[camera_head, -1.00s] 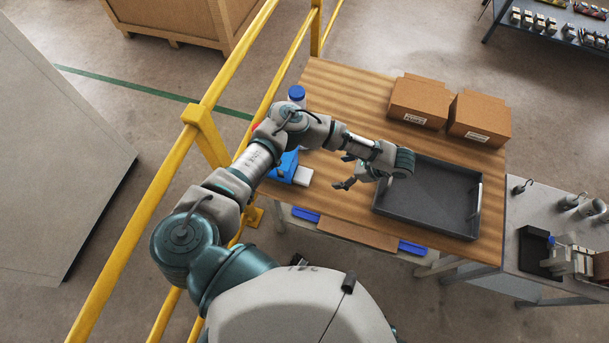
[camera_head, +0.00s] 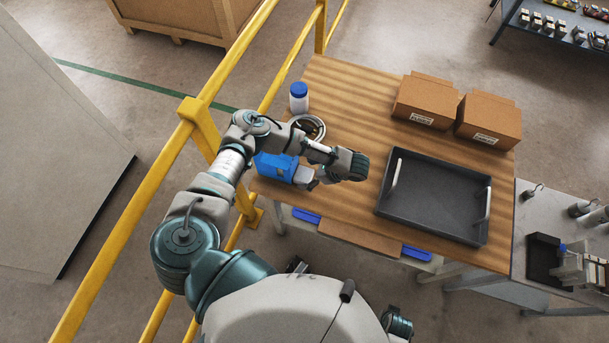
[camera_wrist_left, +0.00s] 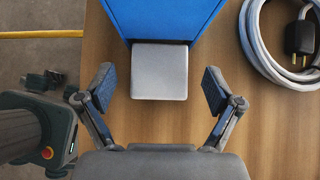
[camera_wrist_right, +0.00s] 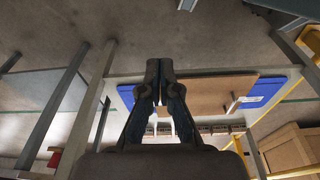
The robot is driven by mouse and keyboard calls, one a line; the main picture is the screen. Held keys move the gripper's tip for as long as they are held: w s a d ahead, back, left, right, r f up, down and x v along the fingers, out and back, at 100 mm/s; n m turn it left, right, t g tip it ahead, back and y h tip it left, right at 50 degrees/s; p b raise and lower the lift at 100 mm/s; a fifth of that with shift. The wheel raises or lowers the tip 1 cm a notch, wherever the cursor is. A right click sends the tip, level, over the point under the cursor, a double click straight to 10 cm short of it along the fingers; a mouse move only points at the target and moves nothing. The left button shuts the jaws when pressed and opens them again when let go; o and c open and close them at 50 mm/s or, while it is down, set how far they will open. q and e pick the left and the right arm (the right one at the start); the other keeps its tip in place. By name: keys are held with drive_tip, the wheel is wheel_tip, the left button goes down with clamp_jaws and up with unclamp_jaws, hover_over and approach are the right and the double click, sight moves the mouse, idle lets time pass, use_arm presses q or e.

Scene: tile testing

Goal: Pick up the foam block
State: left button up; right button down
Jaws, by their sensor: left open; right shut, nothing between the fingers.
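The foam block (camera_wrist_left: 159,71), a light grey block with rounded edges, lies on the wooden table against the front of a blue box (camera_wrist_left: 165,18). In the head view the pale block (camera_head: 303,174) shows partly beside my left gripper (camera_head: 310,183). In the left wrist view my left gripper (camera_wrist_left: 159,88) is open, its fingers on either side of the block's near part with gaps on both sides; it is not touching it. My right gripper (camera_wrist_right: 160,80) is shut and empty, away from the block, facing the underside of the table.
A coiled cable (camera_wrist_left: 280,45) lies right of the blue box. A white bottle with a blue cap (camera_head: 299,97) stands behind. A dark tray (camera_head: 435,199) and two cardboard boxes (camera_head: 426,101) occupy the table's right. A yellow rail (camera_head: 160,170) runs along the left.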

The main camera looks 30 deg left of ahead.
use_arm(q)
drive_tip(key=shift+x, duration=1.05)
drive_tip(key=c, duration=0.8)
drive_tip(key=shift+d+r, duration=0.1)
drive_tip(key=shift+c, duration=0.2)
